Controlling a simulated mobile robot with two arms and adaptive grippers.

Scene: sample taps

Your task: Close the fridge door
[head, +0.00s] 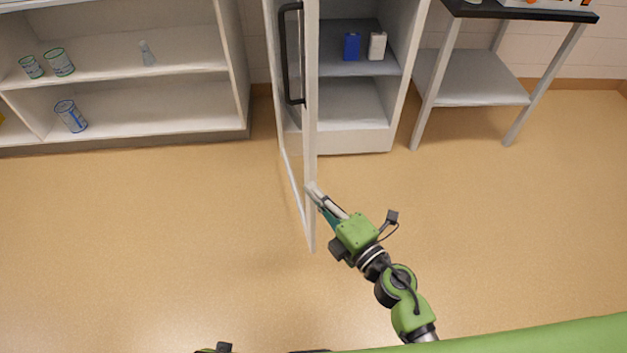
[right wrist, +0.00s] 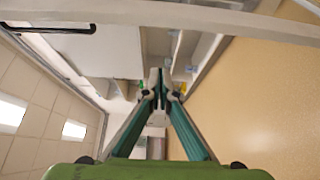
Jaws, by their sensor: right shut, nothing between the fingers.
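The white fridge (head: 345,140) stands at the back centre with its front open. Its door (head: 310,215) stands wide open towards me, seen nearly edge-on, with a black bar handle (head: 287,55) on its left side. My right gripper (head: 318,194) is shut and empty, with its tips at the right side of the door's edge; I cannot tell whether they touch it. In the right wrist view the gripper's fingers (right wrist: 160,88) meet at their tips, and a white bar that looks like the door's edge (right wrist: 200,17) crosses the top. My left gripper does not show.
A blue item (head: 352,46) and a white item (head: 377,46) stand on a fridge shelf. A white shelf unit (head: 190,125) with several glass vessels is on the left. A side table (head: 470,78) stands on the right. The floor (head: 150,230) around the door is clear.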

